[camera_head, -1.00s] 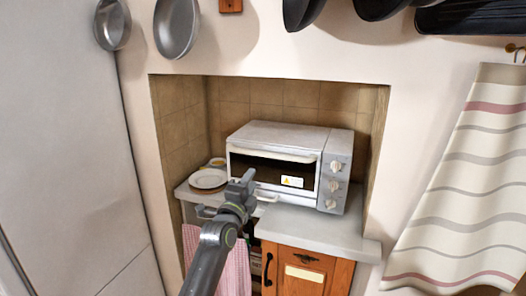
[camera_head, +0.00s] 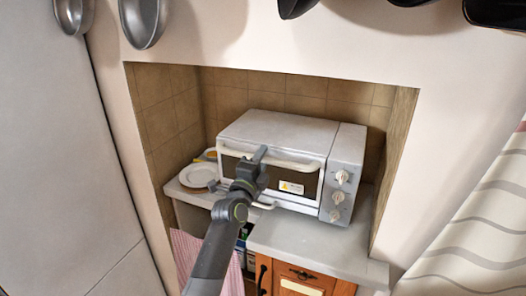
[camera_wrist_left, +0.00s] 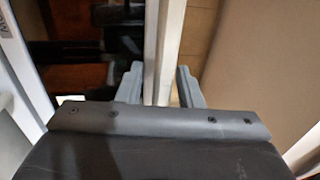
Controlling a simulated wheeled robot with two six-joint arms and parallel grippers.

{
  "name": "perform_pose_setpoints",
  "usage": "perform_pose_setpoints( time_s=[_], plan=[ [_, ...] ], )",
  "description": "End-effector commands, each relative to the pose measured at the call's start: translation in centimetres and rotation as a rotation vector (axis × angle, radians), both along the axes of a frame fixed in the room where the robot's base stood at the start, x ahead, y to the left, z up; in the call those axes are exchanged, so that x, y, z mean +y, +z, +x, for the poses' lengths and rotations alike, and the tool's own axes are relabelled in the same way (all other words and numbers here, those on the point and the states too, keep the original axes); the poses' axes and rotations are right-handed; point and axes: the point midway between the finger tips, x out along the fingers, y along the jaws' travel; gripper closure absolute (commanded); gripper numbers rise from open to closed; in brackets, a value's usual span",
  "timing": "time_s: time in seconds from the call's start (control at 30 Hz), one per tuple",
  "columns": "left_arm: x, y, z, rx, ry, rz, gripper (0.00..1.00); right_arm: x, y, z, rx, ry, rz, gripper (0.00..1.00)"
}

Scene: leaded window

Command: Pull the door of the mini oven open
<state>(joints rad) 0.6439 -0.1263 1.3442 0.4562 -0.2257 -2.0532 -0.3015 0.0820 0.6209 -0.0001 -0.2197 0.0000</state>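The white mini oven (camera_head: 275,132) stands on the counter in the tiled niche, with its door (camera_head: 292,187) closed. A pale bar handle (camera_head: 293,162) runs along the door's top edge. My left gripper (camera_head: 259,156) is at the middle of this handle, its fingers pointing toward the oven, and it covers part of the door. In the left wrist view, the left gripper (camera_wrist_left: 160,88) is open, with a finger on each side of the pale handle bar (camera_wrist_left: 166,45). Whether either finger touches the bar cannot be made out. My right gripper is not in view.
White plates (camera_head: 198,175) lie on the counter left of the oven. Knobs (camera_head: 338,196) line its right panel. The counter (camera_head: 310,244) is bare in front, above a wooden cabinet (camera_head: 300,276). A pink cloth (camera_head: 187,250) hangs lower left. Pans (camera_head: 145,20) hang above.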

Motion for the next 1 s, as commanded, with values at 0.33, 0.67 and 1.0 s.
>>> perform_pose_setpoints(
  time_s=[0.33, 0.67, 1.0],
  plan=[
    [-0.07, 0.0, -0.03, 0.0, 0.0, -0.001, 0.71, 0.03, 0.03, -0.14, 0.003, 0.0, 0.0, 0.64],
    [-0.06, 0.0, -0.03, 0.0, 0.0, 0.0, 1.0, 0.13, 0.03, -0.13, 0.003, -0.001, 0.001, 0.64],
    [-0.02, -0.3, 0.18, -0.005, 0.0, -0.001, 1.0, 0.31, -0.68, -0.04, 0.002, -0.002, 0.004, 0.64]
  ],
)
